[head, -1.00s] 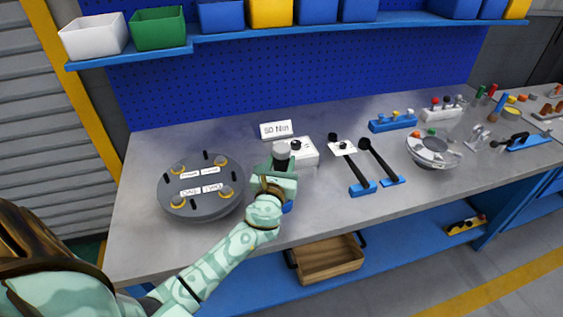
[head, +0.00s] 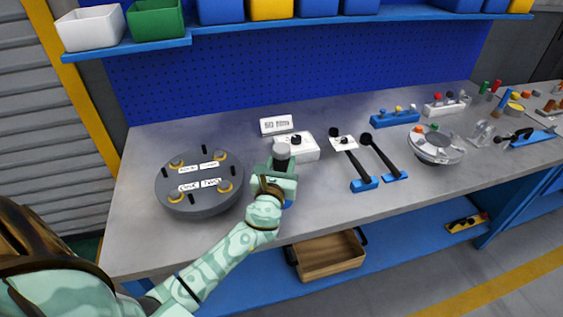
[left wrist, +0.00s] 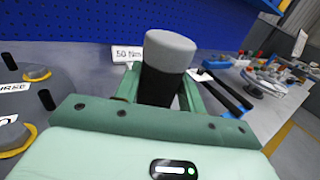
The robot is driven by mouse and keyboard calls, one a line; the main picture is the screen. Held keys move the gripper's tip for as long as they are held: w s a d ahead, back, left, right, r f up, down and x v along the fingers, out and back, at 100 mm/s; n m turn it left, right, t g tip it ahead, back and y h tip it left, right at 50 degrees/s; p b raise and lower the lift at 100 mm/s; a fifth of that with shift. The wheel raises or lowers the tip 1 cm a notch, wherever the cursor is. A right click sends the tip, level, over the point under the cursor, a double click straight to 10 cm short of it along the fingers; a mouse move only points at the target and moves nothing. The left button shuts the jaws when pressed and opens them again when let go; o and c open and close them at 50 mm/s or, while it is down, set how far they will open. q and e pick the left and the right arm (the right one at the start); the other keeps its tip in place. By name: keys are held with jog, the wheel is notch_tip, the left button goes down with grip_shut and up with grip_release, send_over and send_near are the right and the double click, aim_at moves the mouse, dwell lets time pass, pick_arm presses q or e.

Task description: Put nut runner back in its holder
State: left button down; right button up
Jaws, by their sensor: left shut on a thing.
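My left gripper (head: 282,172) is shut on the nut runner, a black upright cylinder with a grey cap (head: 281,149). The same grey cap and black body (left wrist: 160,85) stand between the fingers in the left wrist view. The gripper is over the front middle of the bench, right of the round grey flanged shell (head: 199,183). A small blue piece (head: 288,204) shows under the hand; I cannot tell what it belongs to. I cannot pick out the holder for certain. My right gripper is not in view.
A white box with a black knob (head: 300,147) and a "50 Nm" sign (head: 276,125) stand just behind the gripper. Two black-handled tools with blue bases (head: 364,184) lie to the right. A wooden crate (head: 328,258) sits on the lower shelf.

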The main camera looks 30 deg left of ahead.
pick_arm(q)
jog(key=shift+f+b, duration=0.45)
jog(key=shift+f, duration=0.1)
jog(key=c, duration=0.8)
grip_release()
jog(key=shift+o, duration=0.2)
jog(key=shift+f, duration=0.15)
jog(key=v, duration=1.6)
jog(key=shift+d, duration=0.15)
jog(key=shift+s, duration=0.1)
